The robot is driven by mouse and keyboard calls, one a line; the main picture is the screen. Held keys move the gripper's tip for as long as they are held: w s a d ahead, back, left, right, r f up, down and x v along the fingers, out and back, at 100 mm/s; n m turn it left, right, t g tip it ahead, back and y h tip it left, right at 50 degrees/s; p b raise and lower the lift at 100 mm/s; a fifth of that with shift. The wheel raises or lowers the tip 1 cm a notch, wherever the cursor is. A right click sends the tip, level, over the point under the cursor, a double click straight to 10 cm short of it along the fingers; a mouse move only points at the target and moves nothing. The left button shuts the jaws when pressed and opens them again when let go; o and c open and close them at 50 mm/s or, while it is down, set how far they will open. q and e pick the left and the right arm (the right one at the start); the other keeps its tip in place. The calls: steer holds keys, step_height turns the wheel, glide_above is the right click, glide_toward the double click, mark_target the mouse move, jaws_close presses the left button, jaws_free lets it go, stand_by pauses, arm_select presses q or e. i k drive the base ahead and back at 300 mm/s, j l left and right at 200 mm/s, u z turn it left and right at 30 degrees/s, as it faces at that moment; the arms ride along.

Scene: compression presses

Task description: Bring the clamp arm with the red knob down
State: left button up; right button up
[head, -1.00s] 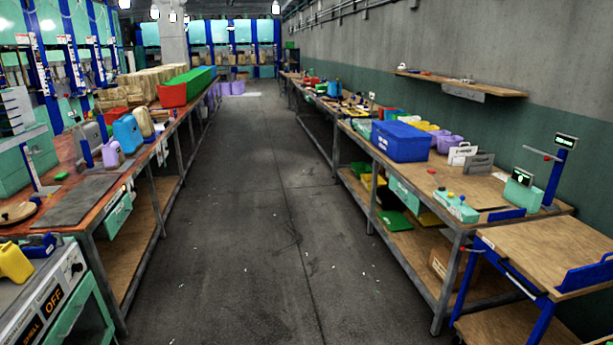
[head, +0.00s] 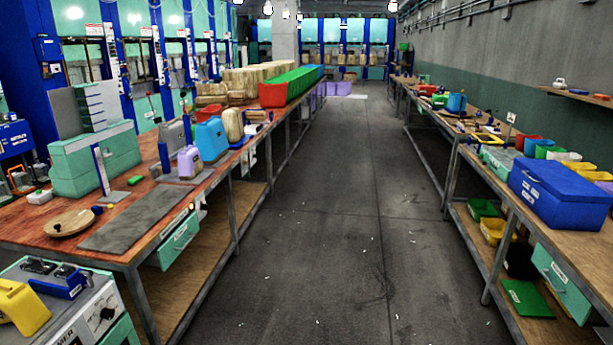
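I cannot make out a clamp arm with a red knob for certain. At the far left edge, small grey fixtures with reddish parts (head: 20,181) stand on the red-brown bench (head: 150,200), below a blue machine housing (head: 14,139). They are too small and too cut off by the frame to tell their parts. Neither of my grippers shows in the head view.
A teal box (head: 95,163), a round wooden disc (head: 69,222) and jugs (head: 211,139) stand on the left bench. A grey control cabinet (head: 95,312) is at near left.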

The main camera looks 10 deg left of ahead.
mark_target(156, 120)
steer(key=i, duration=1.8)
steer(key=i+u, duration=0.35)
steer(key=i+l+u, duration=0.55)
steer(key=i+u, duration=0.15)
steer(key=i, duration=0.15)
